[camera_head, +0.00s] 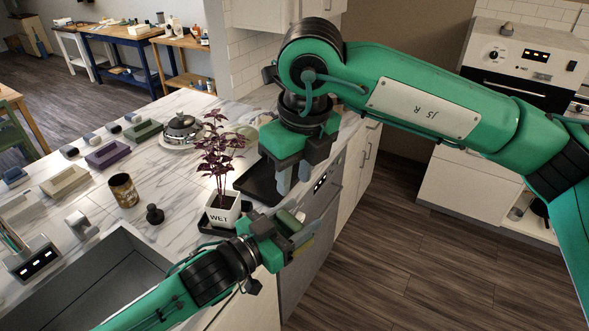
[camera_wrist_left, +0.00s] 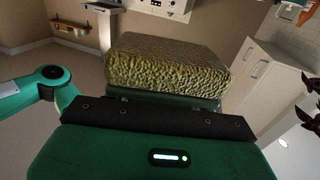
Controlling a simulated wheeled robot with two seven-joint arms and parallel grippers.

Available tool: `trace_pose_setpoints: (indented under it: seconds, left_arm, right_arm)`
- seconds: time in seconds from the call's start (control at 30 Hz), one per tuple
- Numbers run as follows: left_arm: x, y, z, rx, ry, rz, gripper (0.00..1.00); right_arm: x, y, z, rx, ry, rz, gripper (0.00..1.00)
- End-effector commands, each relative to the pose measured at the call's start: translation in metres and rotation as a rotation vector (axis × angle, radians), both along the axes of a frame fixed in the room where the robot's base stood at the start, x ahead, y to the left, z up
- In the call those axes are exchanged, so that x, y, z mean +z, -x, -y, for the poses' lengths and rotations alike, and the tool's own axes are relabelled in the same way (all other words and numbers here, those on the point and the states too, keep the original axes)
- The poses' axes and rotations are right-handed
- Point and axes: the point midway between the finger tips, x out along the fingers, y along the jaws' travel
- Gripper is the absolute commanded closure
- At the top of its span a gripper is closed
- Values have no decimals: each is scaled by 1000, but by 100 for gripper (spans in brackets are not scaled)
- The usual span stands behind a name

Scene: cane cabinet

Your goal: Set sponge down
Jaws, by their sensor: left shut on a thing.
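My left gripper (camera_head: 291,233) is shut on the sponge and holds it beyond the counter's front edge, to the right of the potted plant. The sponge (camera_wrist_left: 165,65) is a rough, yellow-green block that fills the middle of the left wrist view.
A dark red plant in a white pot (camera_head: 224,213) marked WET stands close to my left gripper. A black tray (camera_head: 256,181) lies behind it. A rusty cup (camera_head: 123,190), a black knob-like item (camera_head: 154,214) and the sink (camera_head: 110,275) are to the left. Marble counter (camera_head: 165,180) between them is clear.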

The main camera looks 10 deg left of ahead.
Motion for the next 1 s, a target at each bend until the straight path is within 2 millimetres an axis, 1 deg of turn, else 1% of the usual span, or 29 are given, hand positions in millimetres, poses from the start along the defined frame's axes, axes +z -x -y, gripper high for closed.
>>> trace_pose_setpoints:
  seconds: [0.17,0.4,0.6,0.8,1.0]
  left_arm:
    - [0,0,0,0,0,0,68]
    - [0,0,0,0,0,0,68]
    - [0,0,0,0,0,0,68]
    - [0,0,0,0,0,0,68]
    - [0,0,0,0,0,0,68]
  right_arm:
    - [-28,-2,-3,1,1,-6,69]
    - [-73,-6,-9,1,-2,-7,69]
    - [-101,-9,-12,2,-2,-6,69]
    - [-112,-10,-13,2,-2,-4,69]
    - [-113,-11,-14,2,-3,-4,69]
